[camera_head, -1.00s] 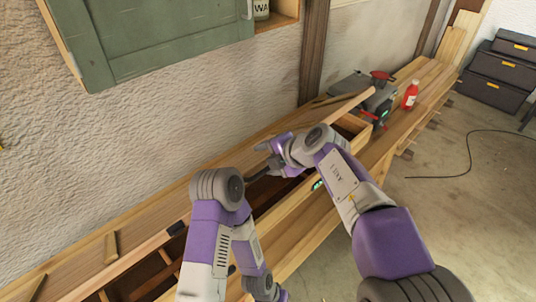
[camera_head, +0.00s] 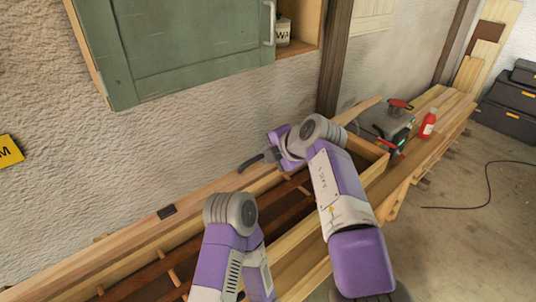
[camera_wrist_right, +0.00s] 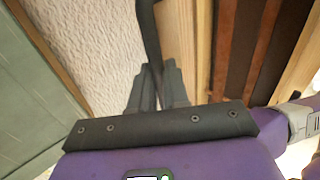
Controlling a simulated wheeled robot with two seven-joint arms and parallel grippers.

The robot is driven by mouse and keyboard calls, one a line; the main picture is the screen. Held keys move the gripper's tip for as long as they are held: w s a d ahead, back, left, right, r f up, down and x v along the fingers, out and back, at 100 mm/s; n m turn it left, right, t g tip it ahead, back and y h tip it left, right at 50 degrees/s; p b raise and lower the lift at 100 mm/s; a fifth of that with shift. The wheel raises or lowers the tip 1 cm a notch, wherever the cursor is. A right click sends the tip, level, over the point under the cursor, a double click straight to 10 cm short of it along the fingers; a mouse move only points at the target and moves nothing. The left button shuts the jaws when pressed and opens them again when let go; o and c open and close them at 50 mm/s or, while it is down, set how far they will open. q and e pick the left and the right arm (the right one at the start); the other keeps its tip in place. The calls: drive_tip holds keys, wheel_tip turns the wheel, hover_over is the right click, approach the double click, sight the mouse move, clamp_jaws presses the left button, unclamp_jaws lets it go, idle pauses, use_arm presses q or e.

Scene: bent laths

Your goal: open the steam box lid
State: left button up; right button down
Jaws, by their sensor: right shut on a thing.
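The steam box is a long wooden trough along the wall, its dark inside (camera_head: 175,262) showing with thin cross rods. Its pale wooden lid (camera_head: 125,243) stands raised along the wall side. My right gripper (camera_head: 272,155) is shut on the lid's dark curved handle (camera_head: 250,162). In the right wrist view the handle (camera_wrist_right: 148,35) runs down between the closed fingers (camera_wrist_right: 157,88), with the lid (camera_wrist_right: 184,45) beside it. My left arm shows at the lower middle, but its gripper is out of view.
A green cabinet (camera_head: 190,45) hangs on the wall above the left part of the box. A grey device with a red top (camera_head: 397,108) and a red bottle (camera_head: 428,124) stand beyond the box's far end. A cable (camera_head: 488,185) lies on open floor at right.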

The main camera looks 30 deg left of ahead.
drive_tip(key=c, duration=1.4)
unclamp_jaws()
drive_tip(key=shift+w+f, duration=0.1)
drive_tip(key=shift+f, duration=0.4)
drive_tip(key=o, duration=0.6)
drive_tip(key=shift+w+a, duration=0.15)
drive_tip(key=shift+w, duration=0.1)
drive_tip(key=shift+c, duration=0.2)
drive_tip(key=shift+s+r, duration=0.1)
drive_tip(key=shift+s+d+r, duration=0.1)
drive_tip(key=shift+d+r, duration=0.05)
drive_tip(key=shift+d, duration=0.05)
drive_tip(key=p+v, duration=0.2)
drive_tip(key=v, duration=0.6)
drive_tip(key=shift+d+r, duration=0.25)
drive_tip(key=shift+r, duration=0.1)
drive_tip(key=shift+d, duration=0.1)
